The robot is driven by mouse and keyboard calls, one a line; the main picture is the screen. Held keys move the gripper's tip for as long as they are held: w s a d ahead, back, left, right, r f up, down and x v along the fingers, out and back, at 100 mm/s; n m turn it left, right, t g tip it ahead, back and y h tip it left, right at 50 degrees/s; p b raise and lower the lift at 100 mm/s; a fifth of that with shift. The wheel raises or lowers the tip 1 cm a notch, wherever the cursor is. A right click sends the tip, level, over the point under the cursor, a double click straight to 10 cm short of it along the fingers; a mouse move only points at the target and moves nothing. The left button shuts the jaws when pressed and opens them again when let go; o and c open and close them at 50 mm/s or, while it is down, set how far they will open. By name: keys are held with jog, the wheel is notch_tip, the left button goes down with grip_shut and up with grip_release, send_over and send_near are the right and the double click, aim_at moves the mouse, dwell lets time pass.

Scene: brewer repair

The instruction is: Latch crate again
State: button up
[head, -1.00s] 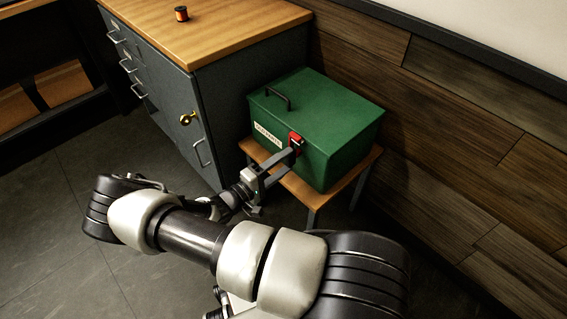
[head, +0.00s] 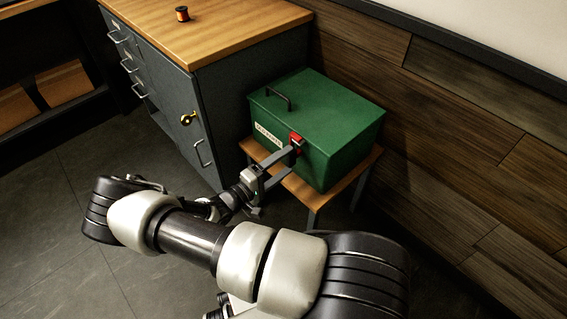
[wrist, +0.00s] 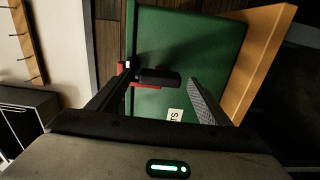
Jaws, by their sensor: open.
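The green crate (head: 335,118) sits on a small wooden stool (head: 352,192) with its lid down. A red latch (head: 297,138) is on the crate's front face, near the right corner. In the wrist view the red latch (wrist: 124,75) shows beside the left finger, and a dark bar-like part (wrist: 158,77) lies between the fingers. My gripper (head: 286,156) is open in front of the latch, fingers pointing at the crate. In the wrist view my gripper (wrist: 150,88) has its fingers apart. Whether a finger touches the latch, I cannot tell.
A grey cabinet (head: 222,108) with a wooden top stands left of the crate, its key lock and handles facing the floor space. A small spool (head: 182,14) is on top. A wood-panelled wall (head: 440,140) rises behind on the right. Floor at left is clear.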

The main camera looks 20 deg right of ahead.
jog(key=p+v, duration=0.1)
jog(key=v, duration=1.6)
jog(key=shift+a, duration=0.15)
jog(key=s+d+r+m+y, duration=0.15)
jog(key=s+r+y, duration=0.4)
jog(key=r, duration=0.75)
jog(key=s+d+r+m+y, duration=0.15)
jog(key=s+r+y, duration=0.4)
jog(key=r, duration=0.75)
jog(key=s+d+r+m+y, duration=0.1)
jog(key=s+d+r+y, duration=0.4)
jog(key=r, duration=0.8)
notch_tip(320, 180, up, 22)
jog(key=a+y+p, duration=0.1)
jog(key=a+p, duration=0.1)
jog(key=p, duration=2)
jog(key=shift+w+g, duration=0.3)
jog(key=shift+w, duration=0.1)
jog(key=shift+f, duration=0.1)
